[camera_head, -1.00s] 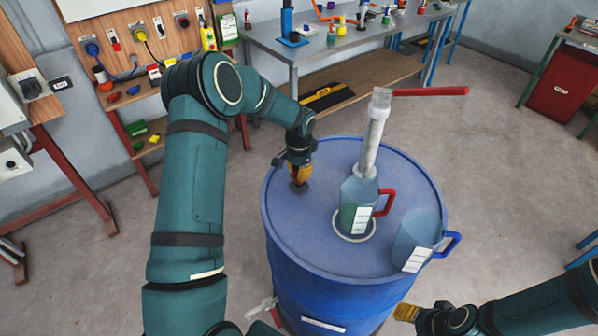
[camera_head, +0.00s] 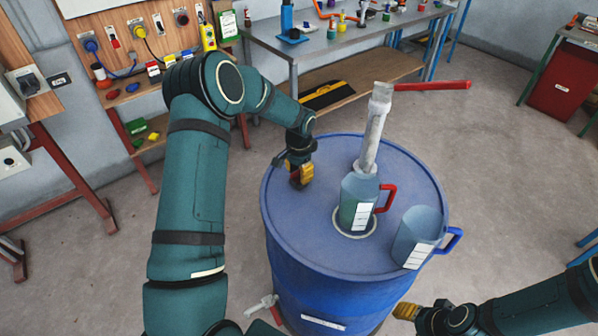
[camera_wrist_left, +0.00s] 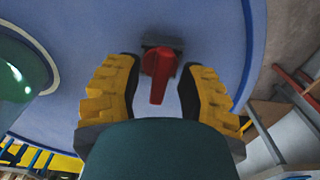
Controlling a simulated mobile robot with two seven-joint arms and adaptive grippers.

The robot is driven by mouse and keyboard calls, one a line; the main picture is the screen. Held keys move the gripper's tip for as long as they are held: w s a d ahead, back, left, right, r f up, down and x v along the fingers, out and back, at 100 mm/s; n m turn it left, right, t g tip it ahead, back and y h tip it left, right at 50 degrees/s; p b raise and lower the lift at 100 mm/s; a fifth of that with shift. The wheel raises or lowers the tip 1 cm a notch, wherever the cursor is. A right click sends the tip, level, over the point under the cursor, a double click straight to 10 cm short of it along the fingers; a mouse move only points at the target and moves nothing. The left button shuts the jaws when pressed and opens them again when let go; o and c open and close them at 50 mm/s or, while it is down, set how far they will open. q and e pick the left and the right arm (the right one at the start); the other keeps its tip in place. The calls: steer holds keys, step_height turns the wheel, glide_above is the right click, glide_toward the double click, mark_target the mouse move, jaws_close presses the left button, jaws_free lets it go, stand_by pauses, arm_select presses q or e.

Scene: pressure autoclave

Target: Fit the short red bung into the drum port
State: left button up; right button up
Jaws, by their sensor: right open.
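The blue drum (camera_head: 310,235) stands in the middle of the head view. My left gripper (camera_head: 299,180) is low over the left part of its lid. In the left wrist view a red piece (camera_wrist_left: 159,70), likely the short red bung, is between the yellow-and-black fingers of my left gripper (camera_wrist_left: 160,62). A dark grey block shows behind its far end. My right gripper (camera_head: 405,311) is open at the lower right, beside the drum.
A second jug with a blue handle (camera_head: 415,240) stands near the lid's right edge. A grey bench (camera_head: 340,48) is behind.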

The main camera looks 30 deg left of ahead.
mark_target(299, 171)
arm_select(q)
step_height(299, 171, up, 12)
stand_by(0.6)
stand_by(0.4)
